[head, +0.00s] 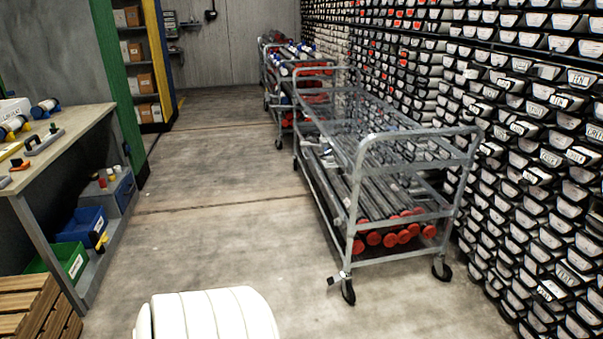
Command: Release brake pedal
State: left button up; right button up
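A grey metal cart (360,226) stands right of the middle of the floor, beside the wall of drawers. Its lower shelf holds several long grey tubes with red end caps (391,240). At its near left corner, a small metal brake pedal (338,278) sticks out to the left above a black caster wheel (348,293). The pedal is too small to tell whether it is pressed or raised. The near right caster (441,268) also shows. Neither of my grippers is in view.
More carts (300,90) with red-capped and blue-capped tubes stand behind. Bins of black, white-labelled drawers (540,150) fill the right wall. A workbench (75,135), blue bin (85,228), green bin (62,262) and wooden crate (38,308) line the left. The middle floor is clear.

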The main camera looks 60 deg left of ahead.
aim_at(332, 280)
jog(key=u, duration=1.7)
jog(key=i+l, duration=0.45)
jog(key=i+l+z, duration=0.1)
jog(key=i+l, duration=0.3)
jog(key=i, duration=0.15)
jog(key=i+l+z, duration=0.1)
jog(key=i+l, duration=0.3)
jog(key=i, duration=0.1)
